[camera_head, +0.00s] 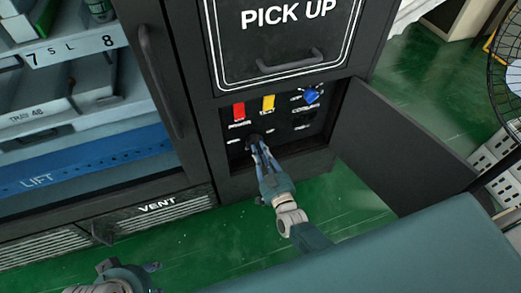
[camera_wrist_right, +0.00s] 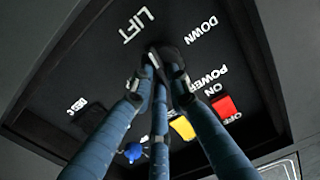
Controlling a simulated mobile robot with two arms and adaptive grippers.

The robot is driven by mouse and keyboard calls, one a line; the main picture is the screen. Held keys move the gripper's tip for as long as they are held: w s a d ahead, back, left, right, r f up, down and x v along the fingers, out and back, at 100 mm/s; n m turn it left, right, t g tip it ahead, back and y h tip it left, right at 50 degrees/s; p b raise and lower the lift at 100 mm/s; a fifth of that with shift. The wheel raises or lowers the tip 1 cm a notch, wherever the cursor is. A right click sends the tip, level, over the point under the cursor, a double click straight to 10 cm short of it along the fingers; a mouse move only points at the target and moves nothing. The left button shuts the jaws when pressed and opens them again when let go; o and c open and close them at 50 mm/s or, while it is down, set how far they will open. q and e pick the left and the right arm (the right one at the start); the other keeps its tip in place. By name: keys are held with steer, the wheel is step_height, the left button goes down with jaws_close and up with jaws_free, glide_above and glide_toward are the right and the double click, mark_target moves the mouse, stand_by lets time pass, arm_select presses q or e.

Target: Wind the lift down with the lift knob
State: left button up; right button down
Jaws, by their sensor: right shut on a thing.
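My right gripper (camera_head: 257,143) reaches into the open control recess below the pick-up door. In the right wrist view its fingers (camera_wrist_right: 162,70) are closed around the dark lift knob (camera_wrist_right: 165,50), between the printed words LIFT and DOWN. The fingers cover much of the knob, so its turn angle cannot be told. The lift (camera_head: 85,162), a blue bar marked LIFT, sits low in the cabinet at the left, below the shelves. My left gripper (camera_head: 150,267) is at the bottom left, away from the panel; its finger opening is unclear.
A red switch (camera_head: 238,110), a yellow switch (camera_head: 268,102) and a blue knob (camera_head: 311,95) share the panel. The open dark door (camera_head: 400,150) stands right of the recess.

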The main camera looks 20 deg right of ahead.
steer(key=shift+f, duration=0.1)
steer(key=c, duration=1.7)
jaws_free()
steer(key=shift+o, duration=0.2)
steer(key=s, duration=1.2)
steer(key=shift+d, duration=0.2)
